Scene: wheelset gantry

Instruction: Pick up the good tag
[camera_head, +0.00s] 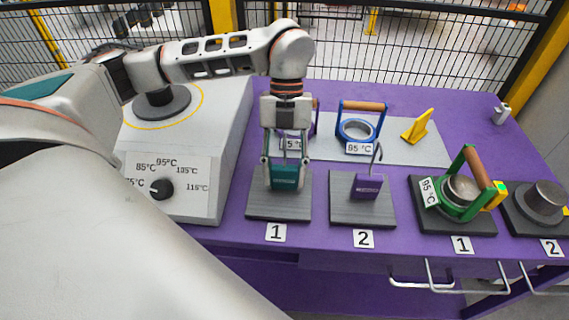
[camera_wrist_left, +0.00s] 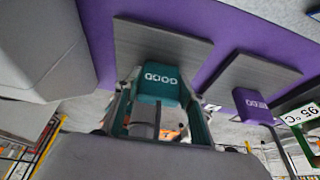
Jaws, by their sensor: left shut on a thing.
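The good tag is a teal block with white lettering (camera_head: 286,172), at grey board 1 in the head view. It reads "GOOD" in the left wrist view (camera_wrist_left: 160,77). My left gripper (camera_head: 284,184) points down over board 1 and is shut on the good tag, with one finger on each side. I cannot tell whether the tag touches the board. My right gripper is not in view.
A purple tag (camera_head: 367,187) with a thin post stands on grey board 2 (camera_head: 345,215). A green-framed ring tool (camera_head: 466,187) sits right of it. A blue ring tool (camera_head: 358,130) and yellow wedge (camera_head: 417,127) lie behind. A white heater box (camera_head: 215,170) stands left.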

